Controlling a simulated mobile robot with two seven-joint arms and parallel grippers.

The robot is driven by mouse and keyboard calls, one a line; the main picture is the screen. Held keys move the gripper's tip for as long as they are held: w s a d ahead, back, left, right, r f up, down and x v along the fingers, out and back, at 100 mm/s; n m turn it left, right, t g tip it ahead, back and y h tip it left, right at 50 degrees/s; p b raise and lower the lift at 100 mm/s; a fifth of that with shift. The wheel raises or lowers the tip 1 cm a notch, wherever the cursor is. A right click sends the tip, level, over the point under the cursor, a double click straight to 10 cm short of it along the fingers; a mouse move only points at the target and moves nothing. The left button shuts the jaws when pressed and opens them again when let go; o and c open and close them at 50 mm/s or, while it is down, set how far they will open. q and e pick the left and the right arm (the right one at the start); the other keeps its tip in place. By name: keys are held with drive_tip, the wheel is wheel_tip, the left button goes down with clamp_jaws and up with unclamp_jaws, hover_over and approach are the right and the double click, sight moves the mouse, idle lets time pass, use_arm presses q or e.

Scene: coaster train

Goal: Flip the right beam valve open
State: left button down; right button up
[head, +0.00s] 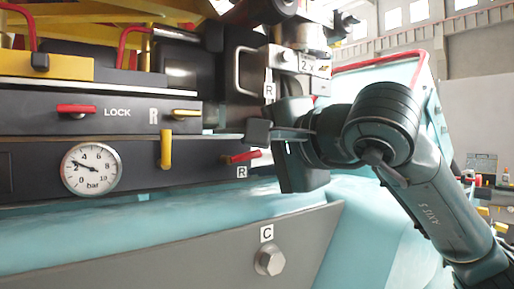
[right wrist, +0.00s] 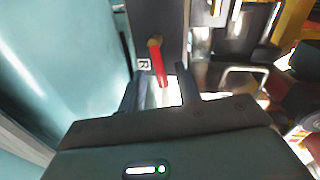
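The right beam valve has a red handle (head: 242,157) beside a white R label, at the right end of the dark lower panel in the head view. The handle lies nearly level, tilted slightly up to the right. In the right wrist view the red handle (right wrist: 158,66) runs from a brass pivot toward my gripper. My right gripper (head: 264,133) is just right of and above the handle, its fingers pointing left. In the right wrist view the fingers (right wrist: 161,90) are apart, with the handle's end showing between them. I cannot tell whether they touch it. My left gripper is not in view.
A pressure gauge (head: 91,168), a yellow lever (head: 167,148) and a red LOCK lever (head: 76,109) are on the panels to the left. A metal grab handle (head: 240,72) is above. A teal ledge (head: 160,215) and a grey plate with a bolt (head: 270,261) lie below.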

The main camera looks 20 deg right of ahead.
drive_tip(key=shift+w, duration=0.25)
